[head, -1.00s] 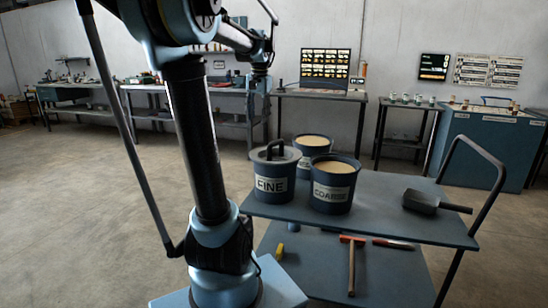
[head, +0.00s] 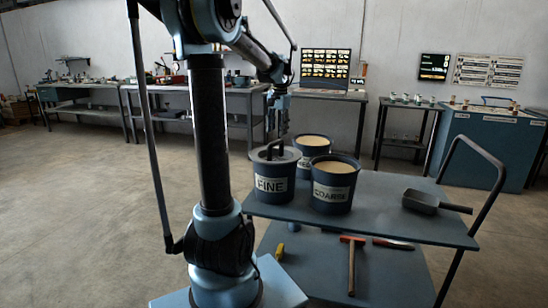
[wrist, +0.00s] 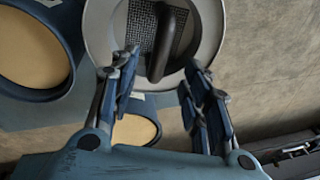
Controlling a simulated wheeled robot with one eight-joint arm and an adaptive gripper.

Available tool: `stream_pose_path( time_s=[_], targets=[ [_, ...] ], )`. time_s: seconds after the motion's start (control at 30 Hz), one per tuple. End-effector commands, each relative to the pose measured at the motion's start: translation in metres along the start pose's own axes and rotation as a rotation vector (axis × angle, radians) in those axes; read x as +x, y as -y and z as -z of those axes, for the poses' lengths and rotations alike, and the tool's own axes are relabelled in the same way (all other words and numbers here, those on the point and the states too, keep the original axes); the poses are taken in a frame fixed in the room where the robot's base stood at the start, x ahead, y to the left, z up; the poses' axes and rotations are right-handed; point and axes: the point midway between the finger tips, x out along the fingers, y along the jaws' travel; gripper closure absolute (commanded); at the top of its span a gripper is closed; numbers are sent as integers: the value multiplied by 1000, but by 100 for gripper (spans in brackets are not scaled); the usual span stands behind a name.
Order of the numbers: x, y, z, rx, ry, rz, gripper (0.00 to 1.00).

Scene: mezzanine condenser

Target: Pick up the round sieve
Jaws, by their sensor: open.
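The round sieve (head: 274,154) lies flat on top of the bucket labelled FINE (head: 275,184) on the cart. In the wrist view the sieve (wrist: 101,24) has a pale rim, a dark mesh and a black bar handle (wrist: 167,42) across it. My gripper (wrist: 160,66) is open and empty, with its two fingers apart on either side of the handle as seen from the wrist. In the head view my gripper hangs above and slightly behind the sieve. How much height lies between the fingertips and the handle is hard to tell.
The COARSE bucket (head: 333,190), full of tan material, stands right of the FINE one. Another filled bucket (head: 312,142) stands behind. A dark scoop (head: 422,201) lies on the cart's top right. A hammer (head: 351,268) lies on the lower shelf. Floor at left is clear.

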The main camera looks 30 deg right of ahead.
Motion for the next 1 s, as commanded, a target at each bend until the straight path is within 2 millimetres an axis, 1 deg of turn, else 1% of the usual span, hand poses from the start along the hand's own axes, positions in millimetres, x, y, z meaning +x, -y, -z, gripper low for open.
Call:
stream_pose_path(
  time_s=[0.03,0.1,0.37,0.43,0.6,0.7,0.83,1.0],
  targets=[
    [8,0,0,-1,0,0,57],
    [16,0,0,0,0,0,57],
    [31,0,0,0,0,0,57],
    [38,0,-1,0,0,0,57],
    [61,0,-2,0,0,0,57],
    [72,0,-2,0,0,0,57],
    [78,0,-2,0,0,0,57],
    [79,0,-2,0,0,0,57]
  ],
)
